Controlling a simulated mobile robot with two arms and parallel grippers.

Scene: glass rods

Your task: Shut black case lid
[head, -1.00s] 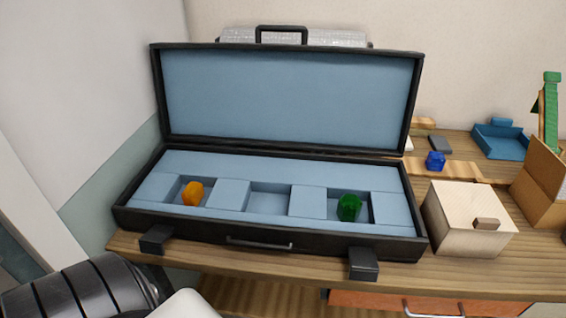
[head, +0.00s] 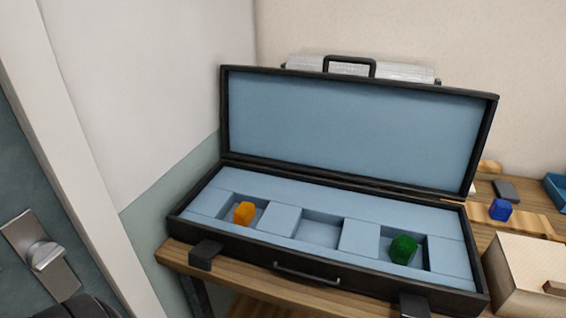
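The black case (head: 245,248) stands open on the wooden table in the head view. Its lid (head: 355,130) is raised, leaning back a little, with a blue lining and a black handle (head: 349,66) on its top edge. The blue insert has three compartments. The left one holds an orange piece (head: 244,212), the middle one is empty and the right one holds a green piece (head: 403,249). Two black latches hang at the front, the left one (head: 206,255) and the right one (head: 414,306). Neither of my grippers is in view.
A blue piece (head: 500,209) sits on a wooden board right of the case. A light wooden box (head: 522,268) stands close to the case's right end. A dark block (head: 506,190) and a blue tray (head: 556,190) are behind. A door with a metal knob (head: 46,256) is at left.

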